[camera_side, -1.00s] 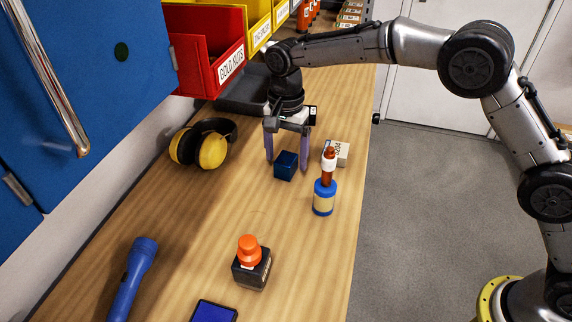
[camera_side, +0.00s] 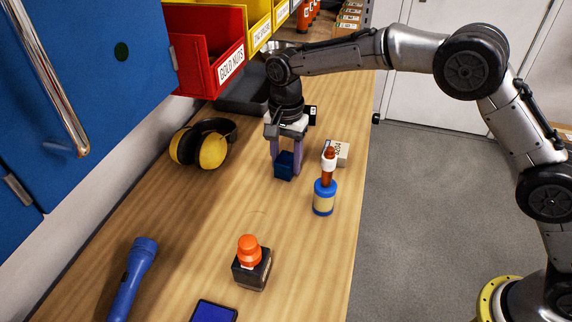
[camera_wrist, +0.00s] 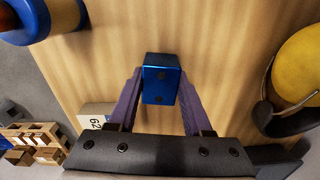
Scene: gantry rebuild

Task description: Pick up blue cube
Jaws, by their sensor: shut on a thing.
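The blue cube (camera_side: 284,166) is on the wooden bench, between the two purple fingers of my gripper (camera_side: 285,158). In the wrist view the cube (camera_wrist: 161,80) sits at the fingertips, with one finger against its left side and one against its right side. My gripper (camera_wrist: 160,92) is shut on the cube. In the side view the fingers point down and partly cover the cube's sides. I cannot tell any gap between the cube and the bench.
A blue-based bottle with a red-and-white top (camera_side: 324,192) and a white box (camera_side: 341,152) stand close to the right. Yellow earmuffs (camera_side: 203,145) lie to the left. An orange-knobbed black block (camera_side: 251,264) and a blue flashlight (camera_side: 133,278) are in front.

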